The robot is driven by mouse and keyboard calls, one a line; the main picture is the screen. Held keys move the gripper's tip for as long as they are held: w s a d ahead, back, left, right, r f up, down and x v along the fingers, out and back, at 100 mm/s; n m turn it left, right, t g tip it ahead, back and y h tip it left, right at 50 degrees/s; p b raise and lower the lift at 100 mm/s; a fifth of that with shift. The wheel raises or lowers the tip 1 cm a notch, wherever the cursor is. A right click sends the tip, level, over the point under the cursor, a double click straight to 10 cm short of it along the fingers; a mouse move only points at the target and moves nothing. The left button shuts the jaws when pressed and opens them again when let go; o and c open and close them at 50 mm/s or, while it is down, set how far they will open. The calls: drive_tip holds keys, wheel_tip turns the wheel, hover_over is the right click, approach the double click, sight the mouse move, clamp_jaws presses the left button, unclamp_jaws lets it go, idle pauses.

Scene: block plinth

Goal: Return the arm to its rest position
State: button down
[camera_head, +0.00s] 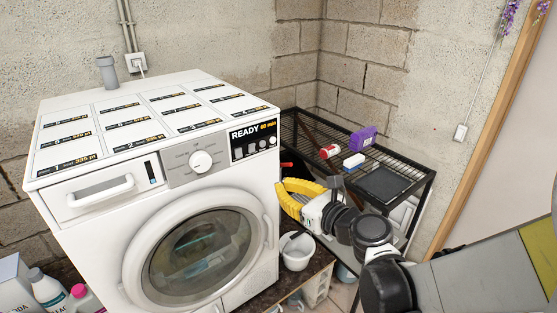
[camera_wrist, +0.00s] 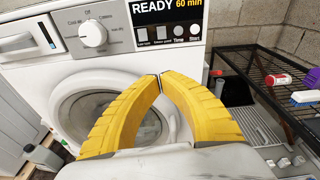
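My gripper (camera_head: 284,190) has yellow ribbed fingers and is in front of the right side of the washing machine (camera_head: 100,210), left of the wire shelf. In the wrist view its fingertips (camera_wrist: 160,77) meet, with only a thin dark line between them. Nothing shows between the fingers, so it is shut and empty. The fingers overlap the round washer door (camera_wrist: 75,110) in the wrist view, apparently without touching it. My arm reaches in from the lower right in the head view and is bent.
A black wire shelf (camera_head: 405,161) stands right of the washer, holding a red-and-white can (camera_head: 330,151), a purple box (camera_head: 362,138) and a blue-and-white brush (camera_head: 353,162). A white mortar (camera_head: 297,252) sits below my gripper. Bottles (camera_head: 47,288) stand at lower left.

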drive_tip(key=s+d+f+n+g+h, duration=0.2)
drive_tip(key=s+d+n+g+h, duration=0.1)
drive_tip(key=s+d+n, duration=0.4)
drive_tip(key=s+d+f+n+g+h, duration=0.1)
drive_tip(key=s+d+n+g+h, duration=0.2)
drive_tip(key=s+n, duration=1.1)
drive_tip(key=d+n+h, duration=0.3)
drive_tip(key=d+n, duration=0.1)
drive_tip(key=n, duration=0.3)
drive_tip(key=shift+d+f+g, duration=0.3)
drive_tip(key=shift+f, duration=0.1)
